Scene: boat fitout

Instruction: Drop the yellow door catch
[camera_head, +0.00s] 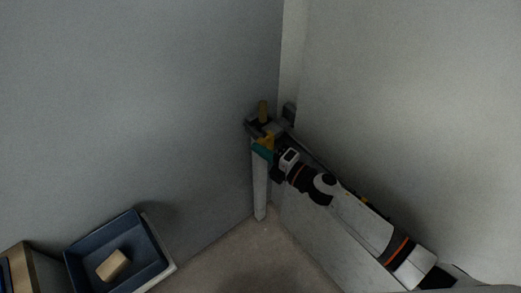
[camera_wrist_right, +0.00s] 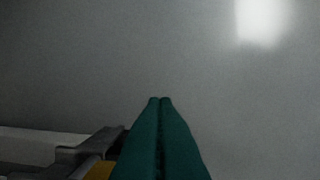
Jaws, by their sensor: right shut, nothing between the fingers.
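My right gripper (camera_head: 262,150) is at the far end of my right arm, by the top of a pale post in the corner. In the right wrist view its teal fingers (camera_wrist_right: 160,99) are pressed together with nothing between them. A yellow piece (camera_head: 267,140), likely the door catch, shows right beside the gripper at the post's top. In the right wrist view a yellow patch (camera_wrist_right: 99,171) shows at the lower left, beside the fingers and partly hidden by them. I cannot tell whether they touch. My left gripper is in neither view.
A grey bracket (camera_wrist_right: 92,147) lies left of the fingers. Grey walls meet close behind. A blue bin (camera_head: 88,255) with a tan block (camera_head: 113,265) is at the lower left.

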